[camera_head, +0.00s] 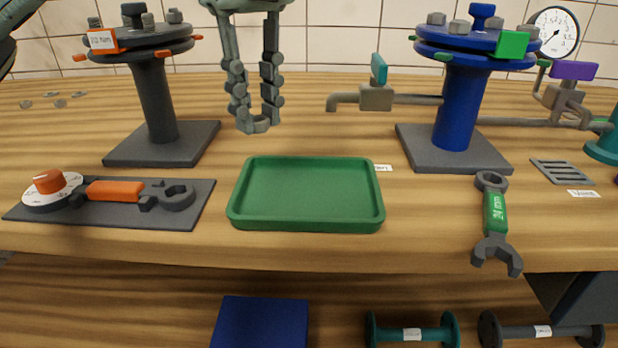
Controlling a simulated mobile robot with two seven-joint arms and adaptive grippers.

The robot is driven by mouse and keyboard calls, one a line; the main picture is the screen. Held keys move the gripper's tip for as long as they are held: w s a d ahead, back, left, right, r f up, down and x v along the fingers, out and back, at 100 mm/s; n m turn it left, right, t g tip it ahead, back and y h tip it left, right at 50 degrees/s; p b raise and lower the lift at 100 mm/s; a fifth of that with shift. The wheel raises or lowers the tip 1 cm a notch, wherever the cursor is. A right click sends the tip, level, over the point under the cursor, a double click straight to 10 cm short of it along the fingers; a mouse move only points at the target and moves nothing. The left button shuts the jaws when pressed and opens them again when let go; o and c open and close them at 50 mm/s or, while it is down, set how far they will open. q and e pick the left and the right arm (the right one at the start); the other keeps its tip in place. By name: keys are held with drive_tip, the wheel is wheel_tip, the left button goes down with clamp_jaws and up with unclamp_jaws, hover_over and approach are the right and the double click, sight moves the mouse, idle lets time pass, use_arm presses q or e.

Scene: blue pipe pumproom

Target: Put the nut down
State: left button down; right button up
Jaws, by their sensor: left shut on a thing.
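My left gripper (254,116) hangs from the top of the view, pointing down, with its fingers closed in on a small grey nut (259,126) at the tips. The fingers hide part of the nut. It is held above the wooden table, behind the far edge of the green tray (238,214). The tray is shallow, rectangular and empty. My right gripper is not in view.
A dark flanged stand (157,95) is at left, a blue one (461,110) at right. An orange-handled wrench (114,191) lies on a grey mat at left. A green-handled wrench (495,212) lies at right. A teal-handled valve (376,95) and pipe stand behind the tray.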

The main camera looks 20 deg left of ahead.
use_arm(q)
hover_over(307, 194)
drive_tip(key=f, duration=0.3)
drive_tip(key=shift+a+f, duration=0.1)
drive_tip(key=shift+a, duration=0.3)
drive_tip(key=shift+d+f, duration=0.3)
drive_tip(key=shift+d, duration=0.15)
drive_tip(key=shift+f+b, duration=0.3)
drive_tip(key=shift+f, duration=1.65)
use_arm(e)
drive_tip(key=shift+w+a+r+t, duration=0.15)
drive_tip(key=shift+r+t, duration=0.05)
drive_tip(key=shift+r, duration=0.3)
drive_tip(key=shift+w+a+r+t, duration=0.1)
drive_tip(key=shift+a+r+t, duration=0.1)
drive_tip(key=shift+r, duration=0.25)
use_arm(q)
drive_tip(key=shift+f, duration=0.15)
drive_tip(key=c, duration=1.4)
unclamp_jaws()
drive_tip(key=shift+o, duration=0.2)
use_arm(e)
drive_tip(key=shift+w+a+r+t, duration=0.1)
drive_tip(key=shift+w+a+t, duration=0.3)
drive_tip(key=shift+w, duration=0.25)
